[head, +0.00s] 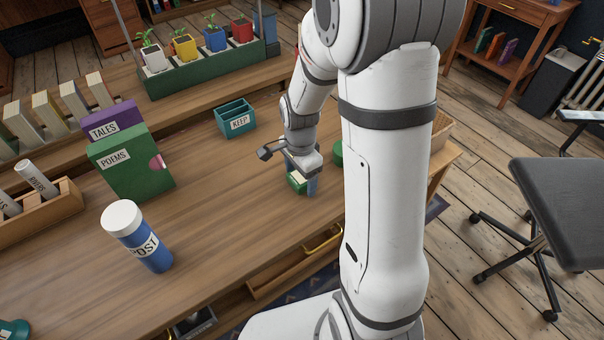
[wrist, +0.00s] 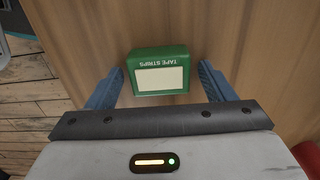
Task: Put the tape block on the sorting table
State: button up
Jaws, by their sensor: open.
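The tape block is a small green block with a cream top and the words "TAPE STRIPS"; it shows in the wrist view (wrist: 159,72) between my fingers. In the head view the tape block (head: 297,181) sits on the wooden table (head: 235,180) near its front edge, partly hidden by my gripper. My gripper (head: 302,187) points down over it. In the wrist view my gripper (wrist: 161,88) is open, with one blue finger on each side of the block and a small gap to each. I cannot tell whether this table is the sorting table.
A teal "KEEP" box (head: 235,119) stands behind my gripper. A green "POEMS" box (head: 131,166) and a blue "POST" canister (head: 139,238) stand to the left. A green round thing (head: 337,153) is right of the gripper, partly behind my arm. The table's middle is clear.

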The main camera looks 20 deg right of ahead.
aim_at(301, 177)
notch_tip(301, 177, up, 12)
jog(key=p, duration=0.3)
jog(key=s+r+n+t, duration=0.1)
jog(key=s+r+n, duration=0.1)
jog(key=s+n, duration=0.5)
jog(key=s+r+n, duration=0.3)
jog(key=s+n, duration=0.4)
jog(key=shift+a+r+t, duration=0.25)
jog(key=shift+r+t, duration=0.1)
jog(key=shift+t, duration=0.05)
